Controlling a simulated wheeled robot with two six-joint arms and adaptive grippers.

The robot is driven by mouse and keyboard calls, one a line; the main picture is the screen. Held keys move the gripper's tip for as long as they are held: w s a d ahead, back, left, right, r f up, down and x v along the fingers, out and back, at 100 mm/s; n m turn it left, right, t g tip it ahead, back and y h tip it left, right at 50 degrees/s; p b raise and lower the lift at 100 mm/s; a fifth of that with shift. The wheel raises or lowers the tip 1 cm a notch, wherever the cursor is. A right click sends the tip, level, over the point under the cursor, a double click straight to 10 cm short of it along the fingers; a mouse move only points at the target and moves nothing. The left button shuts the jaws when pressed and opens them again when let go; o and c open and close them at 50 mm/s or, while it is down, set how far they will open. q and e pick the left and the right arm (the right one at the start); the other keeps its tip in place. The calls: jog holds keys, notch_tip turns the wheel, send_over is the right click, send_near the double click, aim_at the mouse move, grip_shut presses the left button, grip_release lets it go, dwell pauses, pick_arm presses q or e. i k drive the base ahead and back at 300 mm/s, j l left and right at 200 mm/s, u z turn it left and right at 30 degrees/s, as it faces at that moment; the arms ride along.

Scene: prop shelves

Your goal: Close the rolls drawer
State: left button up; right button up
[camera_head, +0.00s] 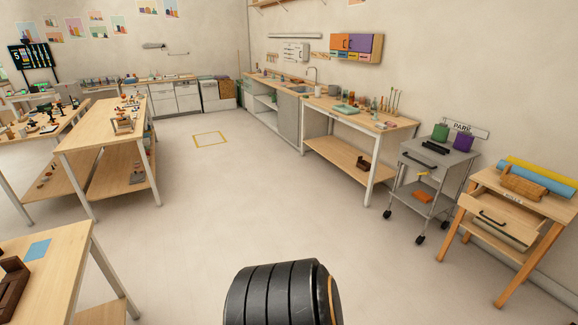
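The rolls drawer (478,230) is in a wooden stand (548,208) at the right edge of the head view. The drawer looks pulled out, its wooden front standing forward of the stand, with a black bar handle (491,217) on it. Neither of my grippers shows in the view.
A grey wheeled cart (428,160) stands just left of the wooden stand. A long workbench (330,112) runs along the back right wall. Wooden tables (85,140) fill the left side. The floor (240,200) between is clear.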

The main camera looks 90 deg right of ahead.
aim_at(504, 210)
jog(key=z, duration=4.4)
jog(key=i+l, duration=0.15)
jog(key=i, duration=0.3)
jog(key=i+l, duration=0.2)
jog(key=i, duration=0.2)
